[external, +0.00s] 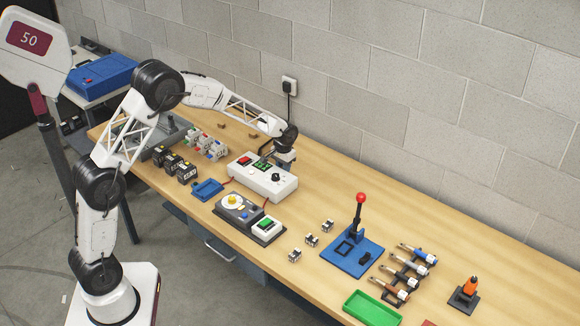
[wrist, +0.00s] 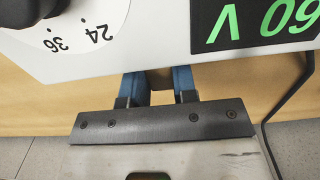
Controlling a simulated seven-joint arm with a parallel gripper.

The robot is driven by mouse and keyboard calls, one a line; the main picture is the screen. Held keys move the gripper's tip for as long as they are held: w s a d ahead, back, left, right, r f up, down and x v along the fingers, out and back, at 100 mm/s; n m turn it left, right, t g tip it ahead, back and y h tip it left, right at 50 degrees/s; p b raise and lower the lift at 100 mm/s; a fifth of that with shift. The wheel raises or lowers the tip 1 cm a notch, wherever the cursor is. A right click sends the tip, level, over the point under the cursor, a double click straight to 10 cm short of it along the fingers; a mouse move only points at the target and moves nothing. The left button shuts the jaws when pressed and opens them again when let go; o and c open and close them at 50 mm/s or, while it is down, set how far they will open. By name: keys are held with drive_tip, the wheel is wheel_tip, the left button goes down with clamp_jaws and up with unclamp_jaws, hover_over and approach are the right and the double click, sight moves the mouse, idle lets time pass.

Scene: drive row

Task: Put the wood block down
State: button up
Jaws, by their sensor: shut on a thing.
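My gripper (external: 281,160) is low over the back of the bench, close behind the white power supply box (external: 262,178), which hides its fingertips in the external view. In the wrist view the blue fingers of my gripper (wrist: 155,85) stand a little apart. They are shut on a brown wood block (wrist: 160,78), of which only a small part shows between them. The white box (wrist: 165,50) covers the upper part of that view, with its dial and green display. I cannot tell whether the block touches the bench.
Two small wood pieces lie on the bench (external: 420,235), one (external: 222,125) farther left and one (external: 253,135) nearer my gripper. A black cable (wrist: 285,105) runs at the right of the wrist view. A wall socket (external: 289,86) is behind. The back right of the bench is clear.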

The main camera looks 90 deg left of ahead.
wheel_tip(320, 180, up, 7)
drive_tip(key=shift+r, duration=0.2)
drive_tip(key=shift+d, duration=0.15)
idle(0.8)
drive_tip(key=w+d+r+m, duration=0.3)
drive_tip(key=w+d, duration=0.3)
drive_tip(key=d, duration=1.1)
drive_tip(key=w+d+r+m, duration=0.3)
drive_tip(key=w+d+r, duration=0.1)
drive_tip(key=d, duration=1.4)
drive_tip(key=w+d+r+m, duration=0.3)
drive_tip(key=w+d, duration=0.4)
drive_tip(key=d, duration=1)
drive_tip(key=shift+w+d+r, duration=0.25)
drive_tip(key=shift+w+r, duration=0.05)
drive_tip(key=shift+r, duration=0.15)
drive_tip(key=shift+a, duration=0.15)
drive_tip(key=s+a+f+n, duration=0.3)
drive_tip(key=s+a, duration=0.2)
drive_tip(key=a, duration=1.3)
drive_tip(key=s+a+f+n, duration=0.3)
drive_tip(key=s+a+f, duration=0.1)
drive_tip(key=a, duration=1.4)
drive_tip(key=s+a+f+n, duration=0.3)
drive_tip(key=s+a, duration=0.3)
drive_tip(key=a, duration=1.2)
drive_tip(key=shift+s+a+f, duration=0.3)
